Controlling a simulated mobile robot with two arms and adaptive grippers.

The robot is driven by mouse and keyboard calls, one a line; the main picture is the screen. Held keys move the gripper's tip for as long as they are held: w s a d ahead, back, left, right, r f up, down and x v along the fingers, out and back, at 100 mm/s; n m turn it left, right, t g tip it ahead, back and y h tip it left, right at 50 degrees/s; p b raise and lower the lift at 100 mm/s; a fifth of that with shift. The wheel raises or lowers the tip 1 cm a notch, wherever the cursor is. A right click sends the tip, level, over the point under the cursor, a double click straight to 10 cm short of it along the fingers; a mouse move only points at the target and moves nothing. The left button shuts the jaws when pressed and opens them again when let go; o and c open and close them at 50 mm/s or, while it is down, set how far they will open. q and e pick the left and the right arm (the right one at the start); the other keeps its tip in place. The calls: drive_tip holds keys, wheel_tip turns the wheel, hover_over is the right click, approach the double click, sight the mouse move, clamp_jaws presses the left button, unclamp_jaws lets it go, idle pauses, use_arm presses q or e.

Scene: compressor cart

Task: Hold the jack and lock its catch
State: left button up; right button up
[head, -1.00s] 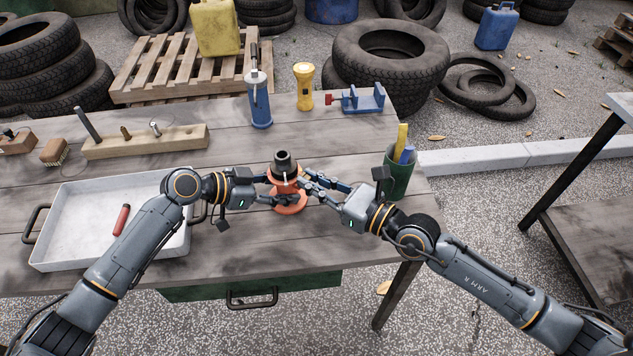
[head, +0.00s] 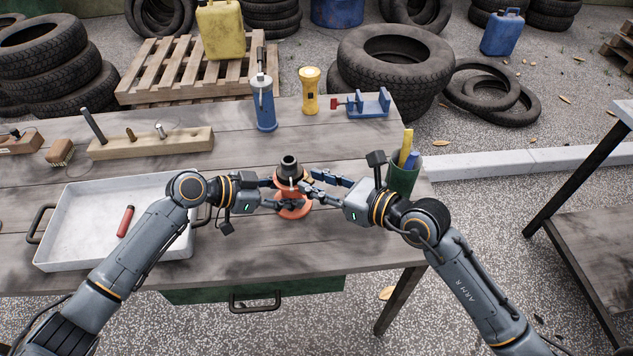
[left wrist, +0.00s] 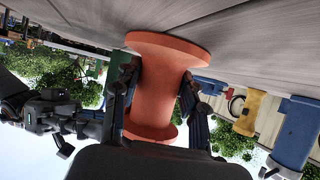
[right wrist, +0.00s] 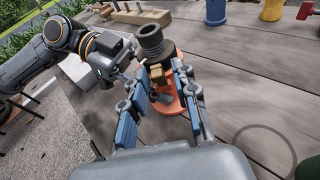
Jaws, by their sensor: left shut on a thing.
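The jack is an orange spool-shaped body (head: 290,211) with a black collar (head: 289,170) on top, upright on the workbench. My left gripper (head: 284,204) is shut around its orange waist; the left wrist view shows a finger on each side of the jack (left wrist: 158,90). My right gripper (head: 318,187) is open at the right of the jack. In the right wrist view its two blue-padded fingers (right wrist: 163,106) stand apart in front of the jack, not closed on it. A small brass-coloured part (right wrist: 157,74), perhaps the catch, shows just below the black collar (right wrist: 152,42).
A white tray (head: 60,228) with a red-handled tool (head: 125,221) lies at the left. A green cup (head: 403,180) with pens stands close to my right gripper.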

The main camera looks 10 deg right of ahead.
drive_tip(key=shift+s, duration=0.1)
drive_tip(key=v, duration=1.2)
drive_tip(key=shift+r, duration=0.1)
use_arm(q)
drive_tip(key=o, duration=0.9)
drive_tip(key=shift+o, duration=0.2)
